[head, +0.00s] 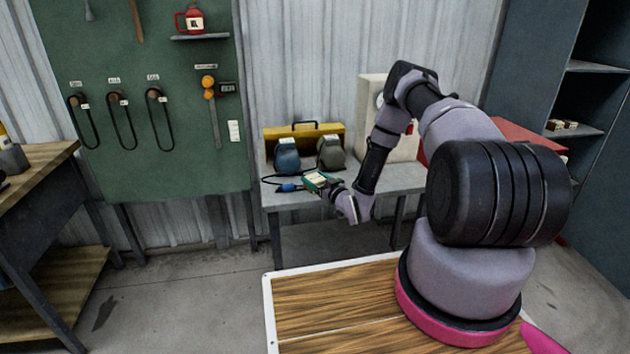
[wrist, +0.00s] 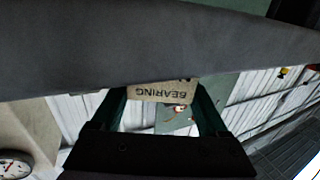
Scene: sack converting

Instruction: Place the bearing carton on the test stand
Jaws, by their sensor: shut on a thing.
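The bearing carton (wrist: 160,92) is a small tan box. Its printed word BEARING reads upside down in the wrist view. My gripper (wrist: 164,100) is shut on it, with one dark green finger on each side. In the head view my gripper (head: 319,182) is at the front of the grey bench (head: 400,178), close to its top; the carton there is small and partly hidden by the fingers. Whether it touches the bench I cannot tell. A cream housing (head: 370,95) stands at the back of the bench, partly behind my arm; which thing is the test stand is unclear.
Two dark rounded objects, one blue (head: 287,157) and one grey (head: 331,153), stand just behind my gripper. A yellow case (head: 303,131) is behind them. A blue-handled tool with a cable (head: 288,187) lies left of my gripper. A red box (head: 530,138) is at right.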

